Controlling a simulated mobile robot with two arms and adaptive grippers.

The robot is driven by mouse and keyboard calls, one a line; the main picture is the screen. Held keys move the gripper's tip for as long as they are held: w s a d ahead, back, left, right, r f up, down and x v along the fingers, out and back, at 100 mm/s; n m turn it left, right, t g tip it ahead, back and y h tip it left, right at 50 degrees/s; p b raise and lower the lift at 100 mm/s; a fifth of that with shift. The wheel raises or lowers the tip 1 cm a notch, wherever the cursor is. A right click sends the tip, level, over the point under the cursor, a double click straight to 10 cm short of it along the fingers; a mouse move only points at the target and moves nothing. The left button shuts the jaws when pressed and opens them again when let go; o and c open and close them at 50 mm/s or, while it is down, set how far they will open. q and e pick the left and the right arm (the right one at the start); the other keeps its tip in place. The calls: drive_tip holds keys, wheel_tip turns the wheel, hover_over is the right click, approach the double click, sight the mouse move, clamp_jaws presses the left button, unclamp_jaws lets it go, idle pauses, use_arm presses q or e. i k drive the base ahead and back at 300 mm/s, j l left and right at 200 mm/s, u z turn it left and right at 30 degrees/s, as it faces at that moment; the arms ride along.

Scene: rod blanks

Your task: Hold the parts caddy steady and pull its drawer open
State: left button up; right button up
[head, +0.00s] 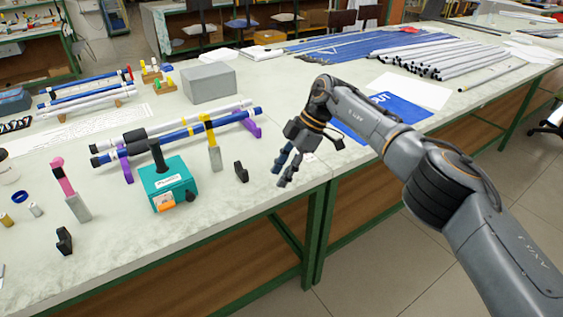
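A small teal box (172,177), which I take for the parts caddy, stands upright near the front edge of the table. It has a dark upright handle on top, a white label, an orange patch low on its front and a dark knob at its lower right. I cannot make out the drawer's outline; no gap shows. My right gripper (281,175) is over the table's front edge, to the right of the caddy and well apart from it. Its two fingers are spread with nothing between them. My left gripper is out of view.
Blue and white rods (180,130) lie on purple supports behind the caddy. A yellow-and-grey tool (213,148) and a small black block (241,172) stand between caddy and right gripper. A pink-topped tool (70,190) stands left. A grey box (209,82) is farther back.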

sight(188, 191)
drive_tip(key=j+z, duration=0.25)
drive_tip(key=j, duration=0.3)
drive_tip(key=j+z, duration=0.25)
drive_tip(key=j, duration=0.3)
drive_tip(key=k+j+z, duration=0.2)
drive_tip(key=j, duration=0.3)
drive_tip(key=j+z, duration=0.25)
drive_tip(key=j, duration=0.3)
drive_tip(key=k+j, duration=0.1)
drive_tip(key=j, duration=0.25)
